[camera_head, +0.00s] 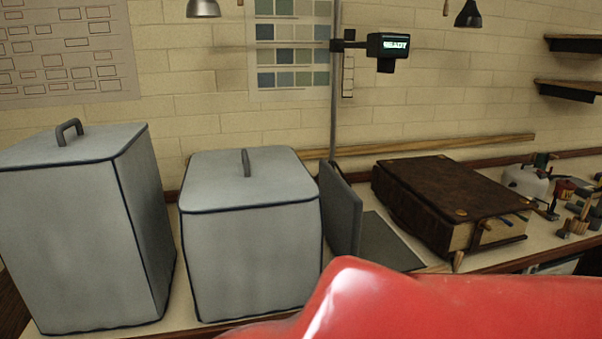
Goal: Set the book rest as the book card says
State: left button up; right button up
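A large brown leather-bound book (440,190) lies closed on the table right of centre, with metal corner pieces and cream page edges. Left of it is a grey stand with an upright panel (342,208) and a flat plate (388,242); it may be the book rest, but I cannot tell for sure. I cannot make out a book card. Neither gripper shows in the head view.
Two grey covered boxes with handles, one on the left (80,225) and one near the middle (250,240), fill the table's left half. Small tools crowd the far right. A red surface close to the camera blocks the bottom right.

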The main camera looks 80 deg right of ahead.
aim_at(342, 208)
jog(key=l+z, duration=0.1)
jog(key=z, duration=2.8)
jog(key=i+l, duration=0.15)
jog(key=l, duration=0.3)
jog(key=i+l+z, duration=0.1)
jog(key=l, duration=0.35)
jog(key=i+l+z, duration=0.1)
jog(key=l, duration=0.3)
jog(key=i+l, duration=0.25)
jog(key=l, duration=0.2)
jog(key=i+l+z, duration=0.1)
jog(key=l, duration=0.3)
jog(key=i+l, duration=0.25)
jog(key=l, duration=0.15)
jog(key=i+l+z, duration=0.1)
jog(key=l, duration=0.3)
jog(key=i+l+z, duration=0.1)
jog(key=i+l, duration=0.2)
jog(key=l+u, duration=0.15)
jog(key=u, duration=1.85)
jog(key=k+j+z, duration=0.3)
jog(key=k+j, duration=0.05)
jog(key=j, duration=0.1)
